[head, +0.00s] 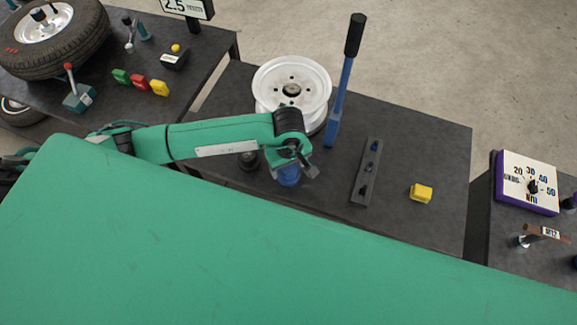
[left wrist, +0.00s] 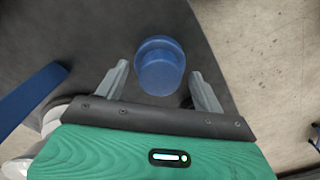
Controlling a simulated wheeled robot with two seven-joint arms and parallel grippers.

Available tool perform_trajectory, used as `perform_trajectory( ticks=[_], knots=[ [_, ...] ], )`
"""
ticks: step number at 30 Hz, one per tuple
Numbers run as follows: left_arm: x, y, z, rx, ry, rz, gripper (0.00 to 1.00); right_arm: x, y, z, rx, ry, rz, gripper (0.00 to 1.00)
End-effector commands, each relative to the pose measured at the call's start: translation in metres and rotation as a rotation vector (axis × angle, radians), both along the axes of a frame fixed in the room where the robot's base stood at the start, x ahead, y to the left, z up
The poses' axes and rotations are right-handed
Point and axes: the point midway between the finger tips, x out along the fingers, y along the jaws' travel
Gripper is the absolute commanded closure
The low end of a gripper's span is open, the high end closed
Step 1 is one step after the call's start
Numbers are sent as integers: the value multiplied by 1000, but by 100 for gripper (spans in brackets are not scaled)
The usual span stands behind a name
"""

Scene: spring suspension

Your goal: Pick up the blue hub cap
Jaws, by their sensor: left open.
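The blue hub cap (head: 288,177) stands on the dark middle table, below the white wheel rim, and is partly hidden by my left gripper in the head view. In the left wrist view the hub cap (left wrist: 160,66) is round with a raised top, and lies between and just beyond the fingertips. My left gripper (head: 296,168) is open over the hub cap; its two grey fingers (left wrist: 161,80) stand apart on either side of it, with gaps visible. My right gripper is not in view.
A white wheel rim (head: 291,86) and a blue lever with a black grip (head: 343,80) stand close behind the gripper. A small dark part (head: 249,160) stands left of the hub cap.

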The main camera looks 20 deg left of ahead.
Motion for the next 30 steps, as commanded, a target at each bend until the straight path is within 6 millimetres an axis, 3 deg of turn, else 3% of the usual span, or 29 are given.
perform_trajectory(
  ticks=[11, 18, 30],
  knots=[
    [0, 0, -11, -1, -1, -1, 33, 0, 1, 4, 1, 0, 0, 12],
    [0, 0, -10, -1, -1, 0, 80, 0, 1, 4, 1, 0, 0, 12],
    [1, 0, -5, -2, -3, 0, 80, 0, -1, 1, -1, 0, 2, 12]
  ],
)
